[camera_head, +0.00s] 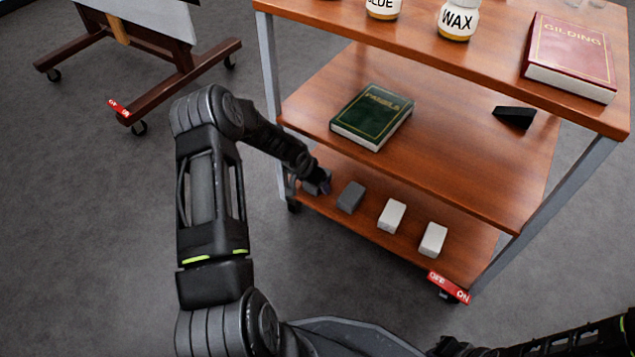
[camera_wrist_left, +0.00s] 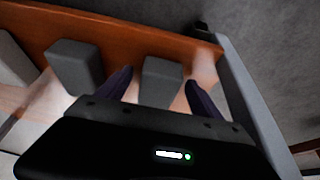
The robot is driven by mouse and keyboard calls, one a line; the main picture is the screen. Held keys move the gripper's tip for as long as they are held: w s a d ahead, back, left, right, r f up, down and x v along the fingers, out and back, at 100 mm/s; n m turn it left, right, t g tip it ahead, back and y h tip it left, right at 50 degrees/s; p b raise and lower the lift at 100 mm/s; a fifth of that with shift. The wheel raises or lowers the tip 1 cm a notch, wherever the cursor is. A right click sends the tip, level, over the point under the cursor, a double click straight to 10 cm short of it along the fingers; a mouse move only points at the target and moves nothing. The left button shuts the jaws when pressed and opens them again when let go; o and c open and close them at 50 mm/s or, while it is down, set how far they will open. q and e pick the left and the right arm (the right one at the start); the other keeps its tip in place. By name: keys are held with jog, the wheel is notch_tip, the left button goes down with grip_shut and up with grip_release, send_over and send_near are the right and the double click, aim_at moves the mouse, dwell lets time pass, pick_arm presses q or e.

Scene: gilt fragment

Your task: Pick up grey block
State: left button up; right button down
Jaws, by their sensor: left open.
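Grey blocks lie on the cart's bottom shelf. In the left wrist view one grey block (camera_wrist_left: 162,80) sits between the two dark fingers of my left gripper (camera_wrist_left: 158,88). My left gripper is open, with a finger on either side of that block; I cannot tell whether either touches it. In the head view the left gripper (camera_head: 320,185) is at the left end of the bottom shelf and largely covers that block. A second grey block (camera_head: 351,197) is just to its right; it also shows in the left wrist view (camera_wrist_left: 75,65). My right gripper is out of frame.
Two pale blocks (camera_head: 391,215) (camera_head: 432,239) lie farther right on the bottom shelf (camera_head: 465,247). The middle shelf above holds a green book (camera_head: 372,115) and a black wedge (camera_head: 514,117). A grey cart post (camera_head: 270,80) stands close to my left gripper.

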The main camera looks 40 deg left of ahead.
pick_arm(q)
jog(key=shift+c, duration=0.3)
jog(key=c, duration=1.3)
